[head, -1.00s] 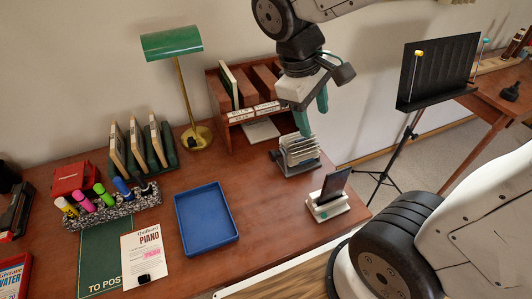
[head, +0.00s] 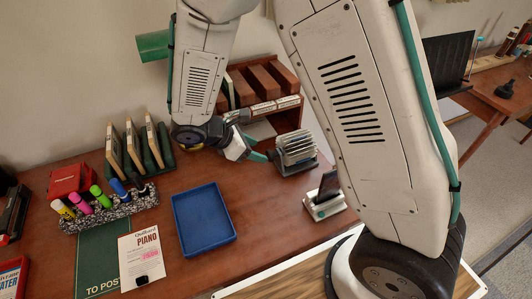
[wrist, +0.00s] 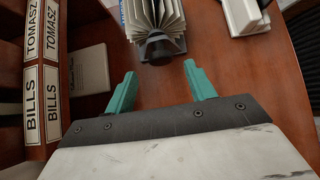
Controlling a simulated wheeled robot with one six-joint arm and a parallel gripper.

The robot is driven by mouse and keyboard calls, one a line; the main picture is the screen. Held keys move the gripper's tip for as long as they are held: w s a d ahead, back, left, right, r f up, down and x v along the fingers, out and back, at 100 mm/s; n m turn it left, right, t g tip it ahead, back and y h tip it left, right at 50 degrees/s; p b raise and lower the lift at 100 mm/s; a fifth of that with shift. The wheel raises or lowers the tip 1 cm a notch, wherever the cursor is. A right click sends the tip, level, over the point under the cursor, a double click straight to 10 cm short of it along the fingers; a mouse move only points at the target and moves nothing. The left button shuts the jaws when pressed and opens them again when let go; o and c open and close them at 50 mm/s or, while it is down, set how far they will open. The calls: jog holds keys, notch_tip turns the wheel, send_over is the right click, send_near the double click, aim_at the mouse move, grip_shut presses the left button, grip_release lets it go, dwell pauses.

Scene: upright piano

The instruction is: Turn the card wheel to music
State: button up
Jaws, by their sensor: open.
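The card wheel (head: 296,150), a fan of pale cards on a dark stand, sits on the desk below the sorter. In the wrist view the card wheel (wrist: 170,14) is at the top, with a dark round knob (wrist: 160,46) at its near end. My gripper (head: 258,155) is left of the wheel in the head view, low over the desk. In the wrist view my gripper (wrist: 160,72) has its teal fingers spread, with the knob just beyond the gap between them. It holds nothing, and a small gap to the knob shows. Card lettering is not readable.
A wooden sorter (head: 264,88) with labelled slots, Bills and Tomasz in the wrist view (wrist: 42,75), stands close by. A phone on a stand (head: 325,195) is right of the wheel. A blue tray (head: 204,220) lies left. My arm hides most of the lamp.

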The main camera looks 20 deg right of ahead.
aim_at(267, 154)
jog(key=x, duration=0.5)
jog(key=c, duration=1)
jog(key=shift+o, duration=0.3)
